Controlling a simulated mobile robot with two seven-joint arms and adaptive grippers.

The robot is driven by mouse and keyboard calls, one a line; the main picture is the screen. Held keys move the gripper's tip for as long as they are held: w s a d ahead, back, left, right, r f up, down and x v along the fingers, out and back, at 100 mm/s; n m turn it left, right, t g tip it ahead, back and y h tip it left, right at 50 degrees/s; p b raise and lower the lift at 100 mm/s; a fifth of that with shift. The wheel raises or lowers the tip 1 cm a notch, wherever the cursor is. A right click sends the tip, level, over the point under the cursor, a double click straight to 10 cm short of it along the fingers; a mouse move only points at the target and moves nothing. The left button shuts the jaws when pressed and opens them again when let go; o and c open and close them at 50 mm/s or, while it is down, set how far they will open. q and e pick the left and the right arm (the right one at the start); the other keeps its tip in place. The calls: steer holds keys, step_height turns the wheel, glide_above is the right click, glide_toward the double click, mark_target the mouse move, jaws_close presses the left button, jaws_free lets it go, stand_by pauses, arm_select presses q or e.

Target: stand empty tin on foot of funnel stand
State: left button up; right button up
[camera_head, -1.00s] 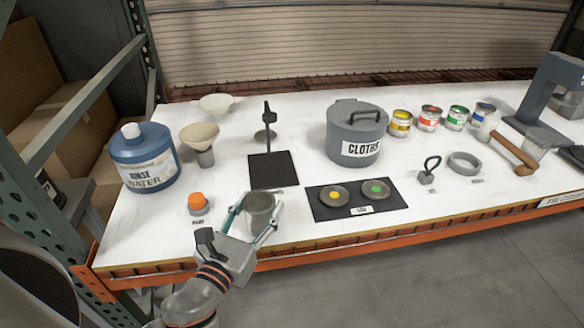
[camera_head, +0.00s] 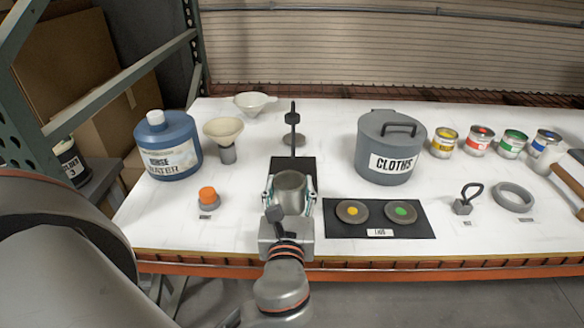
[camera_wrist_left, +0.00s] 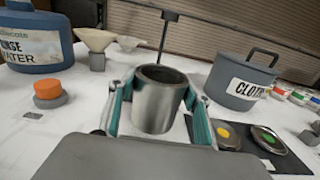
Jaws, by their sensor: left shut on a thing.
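The empty tin (camera_head: 291,192) is a plain grey open-topped cylinder, upright between the fingers of my left gripper (camera_head: 290,196). The gripper is shut on it, a finger on each side; the tin also shows in the left wrist view (camera_wrist_left: 158,100). The funnel stand (camera_head: 293,130) has a dark upright post with a ring and a flat black foot (camera_head: 279,166). In the head view the tin overlaps the front part of the foot. I cannot tell whether the tin touches the foot. My right gripper is not in view.
A rinse water jug (camera_head: 168,146), a funnel in a cup (camera_head: 223,131) and an orange-capped item (camera_head: 208,198) stand left. Right are the cloths pot (camera_head: 391,148), the lids mat (camera_head: 412,229) and several paint tins (camera_head: 476,141). A white bowl (camera_head: 255,103) is behind.

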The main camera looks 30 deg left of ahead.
arm_select(q)
steer(key=x, duration=1.4)
steer(key=shift+w+d+p, duration=0.1)
steer(key=shift+w+p, duration=0.1)
steer(key=shift+p, duration=0.2)
steer(key=shift+w, duration=0.1)
step_height(320, 180, down, 4)
steer(key=shift+r+b, duration=0.2)
steer(key=shift+b, duration=0.2)
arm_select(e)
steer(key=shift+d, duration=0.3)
arm_select(q)
steer(key=shift+f, duration=0.1)
steer(key=o, duration=1.1)
steer(key=shift+o, duration=0.2)
